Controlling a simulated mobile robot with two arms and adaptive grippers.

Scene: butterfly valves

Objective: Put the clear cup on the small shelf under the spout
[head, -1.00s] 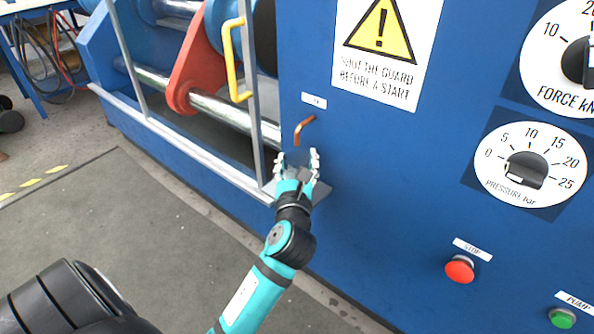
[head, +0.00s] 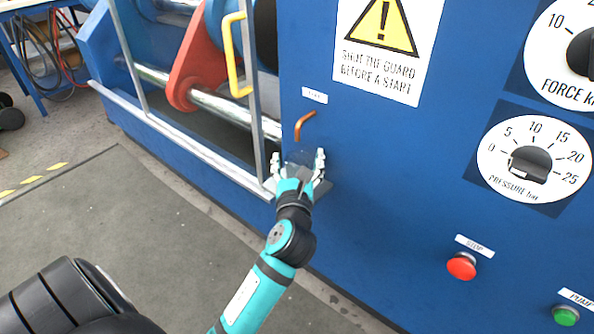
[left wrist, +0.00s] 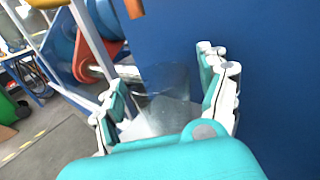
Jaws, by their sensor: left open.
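The clear cup (left wrist: 168,88) stands upright between the spread fingers of my left gripper (left wrist: 165,90) in the left wrist view. In the head view the cup (head: 299,157) is only a faint outline between the fingertips, below the copper spout (head: 304,124). The small grey shelf (head: 322,189) juts from the blue panel under the cup and is partly covered by my left gripper (head: 298,160). The cup appears to rest on the shelf, with the fingers open on either side of it. The spout's lower end (left wrist: 134,8) shows at the top of the left wrist view.
The metal guard frame (head: 262,120) with its yellow handle (head: 236,55) stands just left of the shelf. The blue panel (head: 400,170) is close behind and to the right. A red stop button (head: 461,266) and a green pump button (head: 565,316) are at lower right.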

